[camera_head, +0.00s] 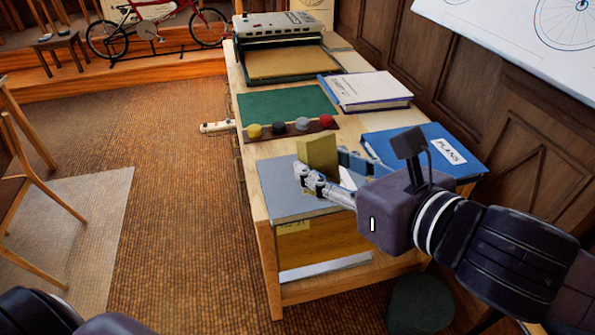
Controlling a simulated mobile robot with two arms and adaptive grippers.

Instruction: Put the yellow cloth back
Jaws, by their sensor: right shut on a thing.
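The yellow cloth (318,152) looks like a folded, olive-yellow upright piece near the front of the wooden table. My right gripper (322,168) reaches in from the right and is shut on it. The cloth is over a grey-blue mat (281,195) at the table's near left corner; I cannot tell whether its lower edge touches the mat. The fingers hide part of its lower side. Only dark parts of my left arm show at the bottom left; its gripper is out of view.
Behind the mat is a strip with several coloured knobs (302,125), then a green mat (285,102). A blue PLANS folder (432,146) and a white-covered binder (368,90) lie to the right. A machine (280,28) stands at the far end. A panelled wall borders the right side.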

